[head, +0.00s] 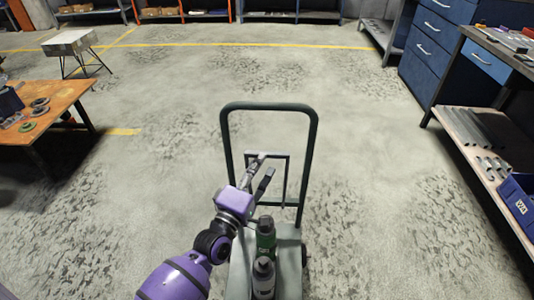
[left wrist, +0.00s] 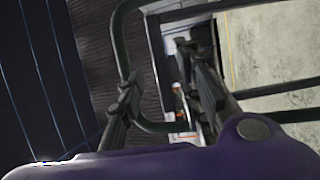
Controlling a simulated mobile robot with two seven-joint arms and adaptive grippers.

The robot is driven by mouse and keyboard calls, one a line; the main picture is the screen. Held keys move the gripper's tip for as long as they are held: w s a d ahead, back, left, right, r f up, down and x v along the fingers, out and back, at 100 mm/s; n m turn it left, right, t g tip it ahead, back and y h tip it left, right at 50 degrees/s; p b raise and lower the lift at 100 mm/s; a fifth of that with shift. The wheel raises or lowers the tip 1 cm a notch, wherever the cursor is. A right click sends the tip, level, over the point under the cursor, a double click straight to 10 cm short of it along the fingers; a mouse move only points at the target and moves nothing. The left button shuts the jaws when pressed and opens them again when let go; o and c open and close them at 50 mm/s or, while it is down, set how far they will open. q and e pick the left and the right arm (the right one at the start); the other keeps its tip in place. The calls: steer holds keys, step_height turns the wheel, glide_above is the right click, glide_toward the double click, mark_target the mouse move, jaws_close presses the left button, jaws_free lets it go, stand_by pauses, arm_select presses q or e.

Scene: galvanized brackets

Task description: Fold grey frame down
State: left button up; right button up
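A folding trolley stands in front of me in the head view. Its tall dark grey tube frame (head: 270,106) is upright, with a smaller inner frame (head: 277,154) behind my gripper. My left gripper (head: 264,166) is at the inner frame, inside the tall loop, with its fingers apart. In the left wrist view, the fingers (left wrist: 163,95) are spread and a bent dark tube (left wrist: 124,50) runs down and curves between them. I cannot tell whether they touch it. My right gripper is in neither view.
A green bottle (head: 265,236) and a grey bottle (head: 263,275) stand on the trolley's pale bed (head: 240,264). An orange table (head: 60,96) is at left; a workbench with a low shelf (head: 470,140) is at right. The floor around the trolley is clear.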

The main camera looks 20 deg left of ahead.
mark_target(267, 152)
arm_select(q)
steer(key=w, duration=0.5)
steer(key=shift+d+r, duration=0.25)
steer(key=shift+r, duration=0.1)
jaws_close()
